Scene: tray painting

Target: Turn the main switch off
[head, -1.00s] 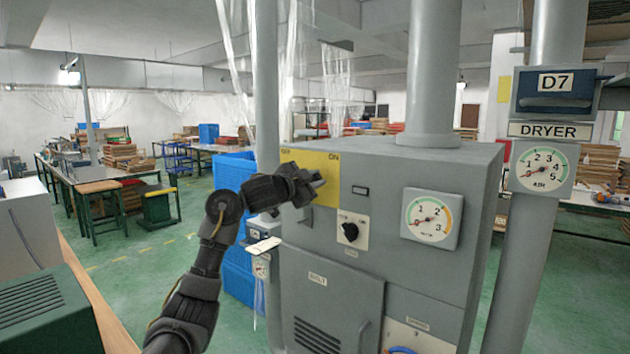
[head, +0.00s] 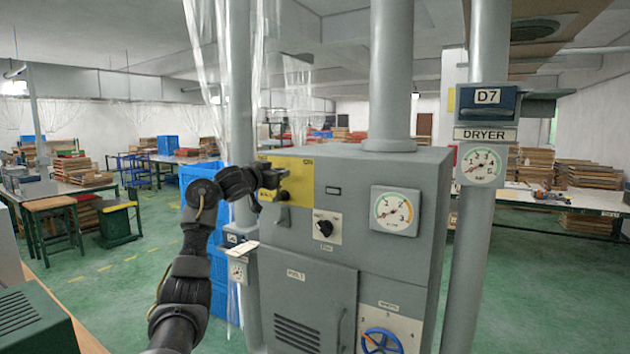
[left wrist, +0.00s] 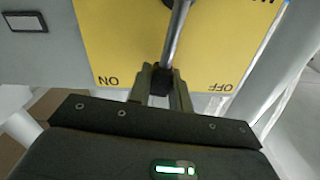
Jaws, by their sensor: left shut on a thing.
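The main switch is a metal lever (left wrist: 176,40) in front of a yellow plate (left wrist: 120,40) marked ON and OFF. The plate also shows in the head view (head: 300,178), at the upper left of the grey dryer cabinet's front. My left gripper (left wrist: 163,85) is shut on the lever's dark end, which lies about midway between the two words in the left wrist view. In the head view my left gripper (head: 280,182) is in front of the plate and hides much of it. My right gripper is out of view.
The cabinet (head: 350,270) carries a black knob (head: 324,228), a gauge (head: 395,211) and a blue valve wheel (head: 380,342). A grey pipe (head: 240,110) stands left of it. Blue crates (head: 220,290) stand behind my left arm.

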